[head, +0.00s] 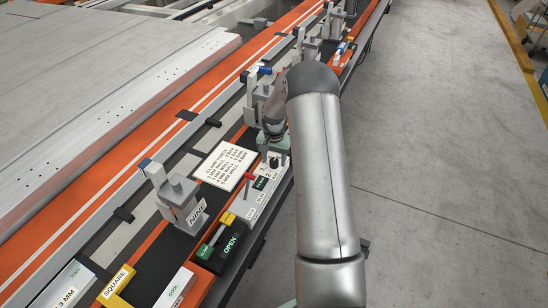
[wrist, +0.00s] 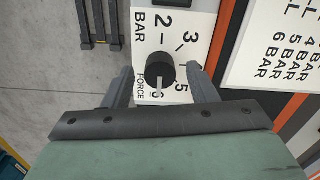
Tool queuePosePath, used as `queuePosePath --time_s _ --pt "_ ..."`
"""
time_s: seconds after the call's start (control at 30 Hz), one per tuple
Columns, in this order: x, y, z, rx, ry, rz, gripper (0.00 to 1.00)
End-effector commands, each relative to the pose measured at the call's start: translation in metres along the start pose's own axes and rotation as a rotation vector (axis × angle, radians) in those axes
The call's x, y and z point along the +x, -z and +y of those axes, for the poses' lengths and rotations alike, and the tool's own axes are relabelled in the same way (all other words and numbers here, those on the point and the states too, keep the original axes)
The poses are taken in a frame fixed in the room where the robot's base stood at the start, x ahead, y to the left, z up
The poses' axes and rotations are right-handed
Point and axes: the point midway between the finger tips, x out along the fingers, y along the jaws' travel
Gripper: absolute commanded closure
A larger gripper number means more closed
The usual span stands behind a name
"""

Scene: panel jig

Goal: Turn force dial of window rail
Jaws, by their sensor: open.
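The force dial is a round black knob (wrist: 160,70) on a white plate marked FORCE and BAR, with numbers around it, in the wrist view. A pale pointer line on the knob points down, toward the 6. My gripper (wrist: 163,78) is open, with one grey finger on each side of the dial; I cannot tell whether either touches it. In the head view the dial shows as a small dark knob (head: 274,163) on the control box, just below my gripper (head: 272,148). The fingertips are hard to make out there.
A white sign with clamp force text (head: 226,164) lies left of the dial. A red lever (head: 249,178), a green OPEN block (head: 231,243) and a clamp marked NINE (head: 180,205) stand nearby. Grey floor (head: 430,150) is clear on the right.

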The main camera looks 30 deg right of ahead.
Motion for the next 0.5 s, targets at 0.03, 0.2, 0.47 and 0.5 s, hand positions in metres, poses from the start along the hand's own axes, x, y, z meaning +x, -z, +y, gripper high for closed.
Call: queuePosePath --time_s 0.03,0.2,0.47,0.5 --pt "0.0001 0.0001 -0.0001 0.000 0.000 0.000 0.48" --pt "-0.0001 0.0001 -0.0001 0.000 0.000 0.000 0.59" --pt "-0.0002 0.0000 -0.0001 -0.001 0.000 0.000 0.92" --pt "-0.0002 0.0000 -0.0001 -0.002 0.000 0.000 0.92"
